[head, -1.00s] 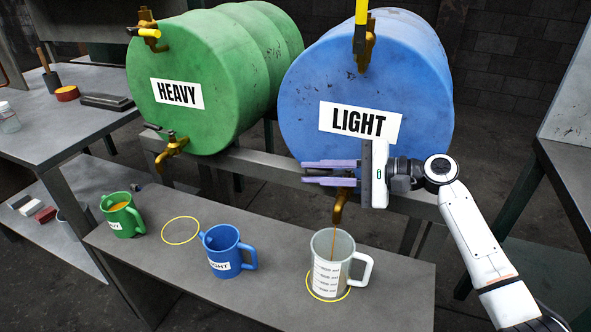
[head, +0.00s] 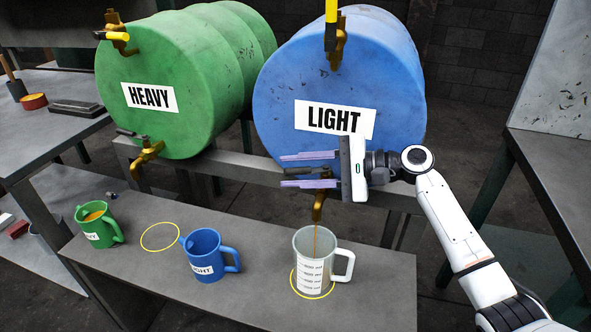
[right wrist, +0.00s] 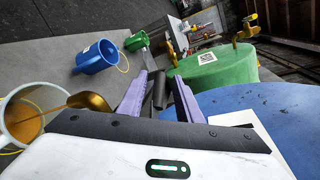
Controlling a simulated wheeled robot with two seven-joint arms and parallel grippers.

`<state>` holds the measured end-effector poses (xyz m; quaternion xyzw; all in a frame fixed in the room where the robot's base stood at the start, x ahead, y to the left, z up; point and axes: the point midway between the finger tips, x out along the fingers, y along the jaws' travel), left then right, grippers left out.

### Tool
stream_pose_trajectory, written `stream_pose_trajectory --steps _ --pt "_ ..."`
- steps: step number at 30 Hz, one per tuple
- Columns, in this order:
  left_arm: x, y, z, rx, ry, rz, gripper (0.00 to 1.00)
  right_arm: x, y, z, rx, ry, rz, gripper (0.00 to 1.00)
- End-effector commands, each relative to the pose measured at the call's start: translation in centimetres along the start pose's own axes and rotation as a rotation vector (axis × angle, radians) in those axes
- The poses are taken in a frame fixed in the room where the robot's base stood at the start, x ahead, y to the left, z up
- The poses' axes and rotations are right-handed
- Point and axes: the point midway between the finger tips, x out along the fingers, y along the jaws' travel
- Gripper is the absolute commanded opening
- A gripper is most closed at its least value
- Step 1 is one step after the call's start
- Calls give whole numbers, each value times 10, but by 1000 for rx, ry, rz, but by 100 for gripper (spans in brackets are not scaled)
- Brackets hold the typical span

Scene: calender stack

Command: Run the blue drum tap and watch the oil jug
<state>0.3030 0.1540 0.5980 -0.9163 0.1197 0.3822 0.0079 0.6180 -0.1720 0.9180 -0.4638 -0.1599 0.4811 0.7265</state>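The blue drum (head: 385,95), labelled LIGHT, lies on a rack. Its brass lower tap (head: 318,208) pours a thin brown-orange stream (head: 315,240) into the clear measuring jug (head: 328,272), which stands upright within a yellow ring. The right wrist view shows orange oil (right wrist: 28,125) inside the jug; its level against the marks is unclear. My right gripper (head: 308,170) is at the tap, its purple fingers apart. In the right wrist view a dark tap lever (right wrist: 158,92) lies between the fingertips (right wrist: 158,98), with gaps beside it. My left gripper is out of view.
A blue LIGHT mug (head: 207,258) stands left of the jug on the grey bench (head: 150,285). An empty yellow ring (head: 160,237) lies beside a filled green mug (head: 95,228). The green HEAVY drum (head: 170,60) with its closed-looking tap (head: 147,150) is at left.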

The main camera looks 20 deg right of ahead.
Motion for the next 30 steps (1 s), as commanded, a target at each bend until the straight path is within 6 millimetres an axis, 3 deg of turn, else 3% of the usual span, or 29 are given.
stream_pose_trajectory --steps 5,12,18,30 --pt "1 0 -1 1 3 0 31 -20 1 -1 0 3 2 32" --pt "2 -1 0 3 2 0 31 -68 0 -1 -2 4 0 32" --pt "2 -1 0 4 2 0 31 -95 0 -1 -1 2 -1 32" --pt "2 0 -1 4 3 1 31 -103 -1 0 -2 1 -1 32"
